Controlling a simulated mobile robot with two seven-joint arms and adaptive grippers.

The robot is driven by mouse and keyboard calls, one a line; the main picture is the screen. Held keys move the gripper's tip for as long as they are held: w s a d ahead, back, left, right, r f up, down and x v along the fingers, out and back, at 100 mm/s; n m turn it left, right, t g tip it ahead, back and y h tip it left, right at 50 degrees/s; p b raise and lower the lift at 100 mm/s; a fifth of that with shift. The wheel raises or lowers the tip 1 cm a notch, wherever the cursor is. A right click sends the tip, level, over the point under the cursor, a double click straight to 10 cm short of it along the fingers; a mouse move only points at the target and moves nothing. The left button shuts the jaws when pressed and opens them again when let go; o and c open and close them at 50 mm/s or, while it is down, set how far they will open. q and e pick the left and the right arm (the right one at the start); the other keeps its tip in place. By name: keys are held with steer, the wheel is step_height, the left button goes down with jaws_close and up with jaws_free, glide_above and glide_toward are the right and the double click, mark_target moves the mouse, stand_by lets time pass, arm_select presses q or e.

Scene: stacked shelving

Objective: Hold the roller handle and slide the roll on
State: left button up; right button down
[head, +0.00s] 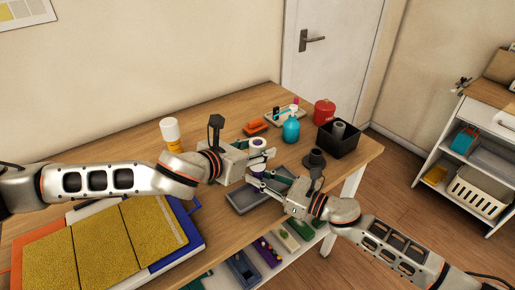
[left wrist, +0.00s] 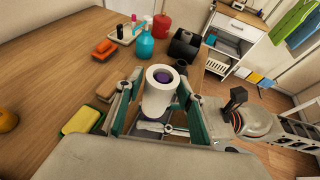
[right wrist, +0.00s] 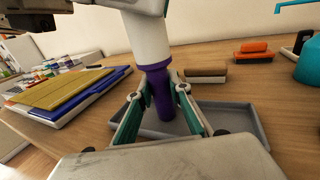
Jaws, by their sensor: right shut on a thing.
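The white roll (head: 258,143) stands upright over the purple roller (head: 257,167), and the purple core (left wrist: 163,76) shows in its top opening in the left wrist view. The roll (left wrist: 158,103) is between the fingers of my left gripper (left wrist: 158,88), with narrow gaps at its sides, so that gripper looks open around it. My right gripper (head: 256,180) is shut on the purple roller handle (right wrist: 160,92), below the roll (right wrist: 148,38). The handle is upright above the grey tray (right wrist: 240,118). How far the roller reaches inside the roll is partly hidden.
Behind are a teal bottle (head: 291,130), an orange-topped brush (head: 255,127), a red canister (head: 324,112) and a black box (head: 338,140). A white-and-yellow bottle (head: 171,134) stands left. Yellow boards (head: 100,240) cover the front left.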

arm_select(q)
steer(key=shift+r, duration=5.6)
steer(key=o, duration=0.5)
steer(key=shift+o, duration=0.2)
steer(key=v, duration=1.2)
